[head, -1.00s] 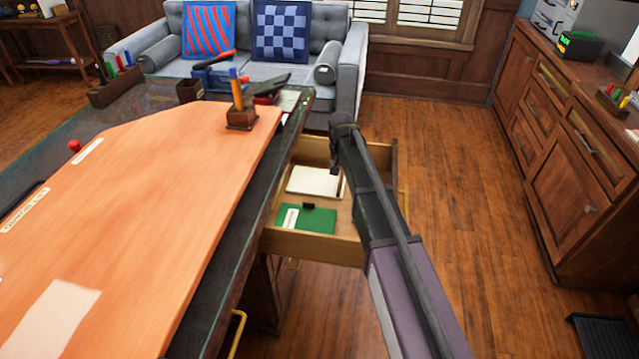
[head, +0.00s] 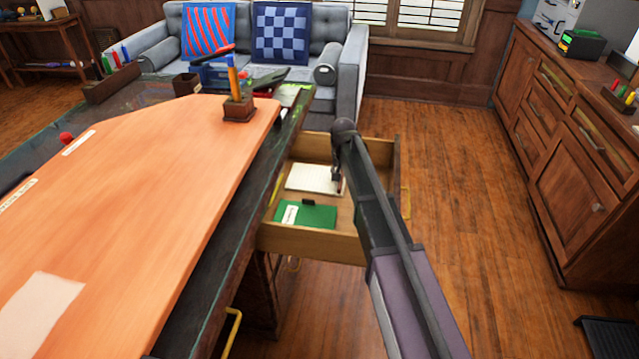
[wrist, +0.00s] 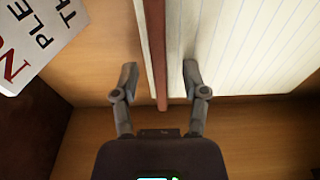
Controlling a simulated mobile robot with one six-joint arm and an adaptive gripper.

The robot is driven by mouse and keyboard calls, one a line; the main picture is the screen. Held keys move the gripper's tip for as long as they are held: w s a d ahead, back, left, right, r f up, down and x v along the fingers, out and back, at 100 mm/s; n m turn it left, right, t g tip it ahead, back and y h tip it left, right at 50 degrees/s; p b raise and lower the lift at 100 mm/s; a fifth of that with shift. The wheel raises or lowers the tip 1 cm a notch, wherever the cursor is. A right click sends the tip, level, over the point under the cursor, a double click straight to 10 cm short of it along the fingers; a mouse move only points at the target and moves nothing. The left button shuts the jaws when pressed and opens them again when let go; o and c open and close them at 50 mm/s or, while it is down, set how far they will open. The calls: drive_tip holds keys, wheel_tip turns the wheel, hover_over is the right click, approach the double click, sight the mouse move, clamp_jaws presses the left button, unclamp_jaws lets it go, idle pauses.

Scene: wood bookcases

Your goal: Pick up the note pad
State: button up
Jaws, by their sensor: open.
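The note pad (head: 312,178) is white with lined pages and lies flat in an open wooden drawer (head: 310,243). In the wrist view, its lined page (wrist: 245,45) fills the upper right. My gripper (head: 338,180) is low over the pad's right side in the head view. In the wrist view, my gripper (wrist: 159,70) is open and empty. Its right finger is over the pad, and its left finger is over bare wood. A narrow red-brown strip (wrist: 158,50) runs along the pad's edge between the fingers; I cannot tell what it is.
A green booklet (head: 318,216) with a small dark item on it lies in the drawer's near part. A white card with printed letters (wrist: 45,35) shows at the wrist view's upper left. The desk (head: 150,170) stands left of the drawer; open floor (head: 455,180) lies right.

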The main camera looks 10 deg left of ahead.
idle(0.6)
clamp_jaws()
